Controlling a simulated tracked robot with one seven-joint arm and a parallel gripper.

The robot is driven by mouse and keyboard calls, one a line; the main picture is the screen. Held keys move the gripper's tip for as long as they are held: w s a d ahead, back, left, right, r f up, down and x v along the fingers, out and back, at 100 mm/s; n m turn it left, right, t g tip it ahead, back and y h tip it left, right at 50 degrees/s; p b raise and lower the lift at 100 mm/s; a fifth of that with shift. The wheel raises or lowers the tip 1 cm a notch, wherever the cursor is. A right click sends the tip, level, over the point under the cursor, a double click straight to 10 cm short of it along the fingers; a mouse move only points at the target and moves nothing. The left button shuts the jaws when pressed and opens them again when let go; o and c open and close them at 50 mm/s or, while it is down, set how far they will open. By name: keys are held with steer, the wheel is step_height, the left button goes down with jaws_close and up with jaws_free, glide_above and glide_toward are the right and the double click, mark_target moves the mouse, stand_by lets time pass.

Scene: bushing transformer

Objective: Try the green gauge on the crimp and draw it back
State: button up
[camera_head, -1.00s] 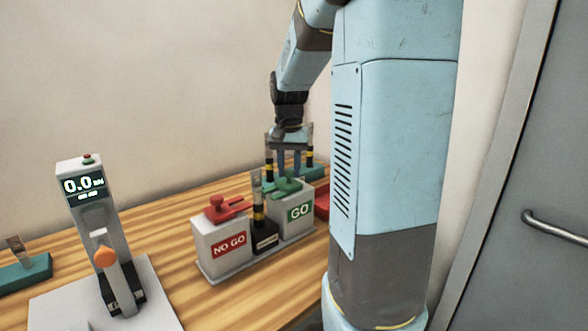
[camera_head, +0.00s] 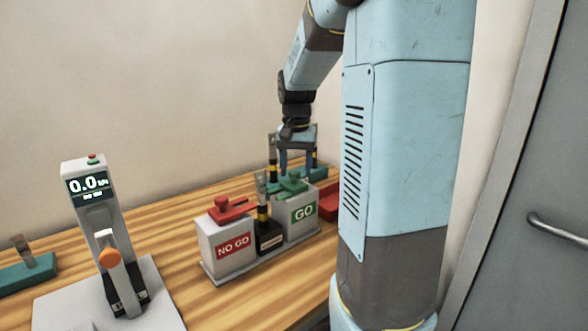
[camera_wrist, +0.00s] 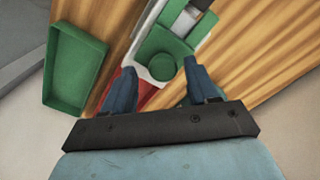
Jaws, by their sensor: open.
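The green gauge (camera_head: 292,184) rests on top of the white block labelled GO, and its round knob (camera_wrist: 165,60) shows in the wrist view. My gripper (camera_wrist: 158,80) is open, with its two blue fingers on either side of the knob, apart from it in the picture. In the head view my gripper (camera_head: 298,165) is above and just behind the GO block (camera_head: 300,217). The crimp piece (camera_head: 264,205) with a yellow and black band stands upright in a black holder between the GO and NO GO blocks. Exact finger height over the knob cannot be told.
A red gauge (camera_head: 228,211) sits on the NO GO block (camera_head: 226,246) to the left. A tester reading 0.0 (camera_head: 105,240) stands further left. A red tray (camera_head: 329,201) lies right of the GO block. A green tray (camera_wrist: 75,70) shows in the wrist view.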

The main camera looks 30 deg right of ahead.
mark_target(296, 172)
step_height(296, 172, up, 14)
steer(key=shift+f, duration=0.25)
stand_by(0.6)
